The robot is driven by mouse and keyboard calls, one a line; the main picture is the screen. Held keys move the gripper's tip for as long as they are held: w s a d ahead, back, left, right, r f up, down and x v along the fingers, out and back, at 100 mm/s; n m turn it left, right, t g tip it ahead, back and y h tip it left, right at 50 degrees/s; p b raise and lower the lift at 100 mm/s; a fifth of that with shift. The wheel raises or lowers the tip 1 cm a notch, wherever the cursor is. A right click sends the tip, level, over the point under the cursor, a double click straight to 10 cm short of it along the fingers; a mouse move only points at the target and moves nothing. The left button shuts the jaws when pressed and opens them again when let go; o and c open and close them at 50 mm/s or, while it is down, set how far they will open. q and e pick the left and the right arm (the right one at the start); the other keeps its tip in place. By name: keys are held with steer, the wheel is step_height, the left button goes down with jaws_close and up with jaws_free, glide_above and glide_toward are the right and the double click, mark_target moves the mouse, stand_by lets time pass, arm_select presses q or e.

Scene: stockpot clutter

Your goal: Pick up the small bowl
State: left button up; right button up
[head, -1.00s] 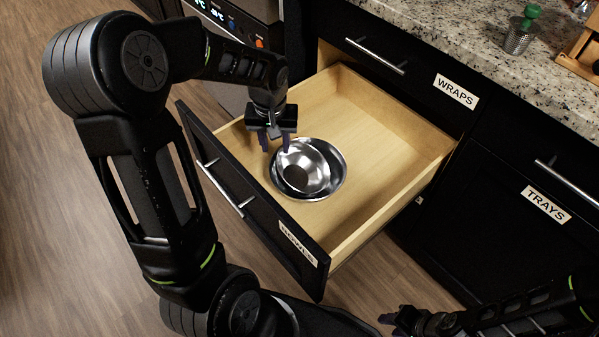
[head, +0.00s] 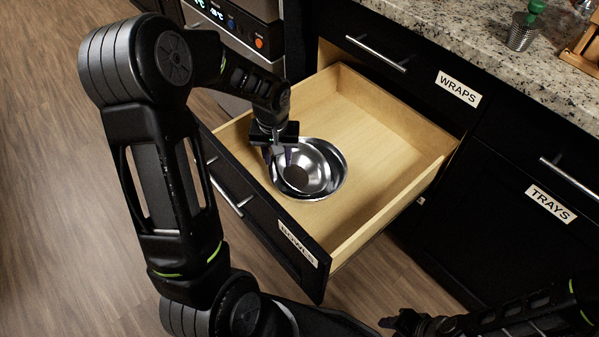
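The small bowl (head: 308,172) is shiny metal and sits tilted inside a larger metal bowl (head: 338,183) in the open drawer. My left gripper (head: 280,160) points down at the left rim of the small bowl. Its fingers look apart, one on each side of the rim; whether they touch it is not clear. The gripper and wrist hide part of the bowls' left edge. My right gripper (head: 393,323) is low at the bottom right, outside the drawer and away from the bowls; its finger opening is hard to make out.
The wooden drawer (head: 385,125) is pulled out, with bare floor space behind and right of the bowls. Its dark front (head: 262,222) and side walls stand around them. A granite counter (head: 460,40) lies above, holding a small metal cup (head: 521,32). An appliance stands behind my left arm.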

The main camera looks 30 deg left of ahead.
arm_select(q)
steer(key=shift+c, duration=0.3)
jaws_close()
stand_by(0.4)
stand_by(1.0)
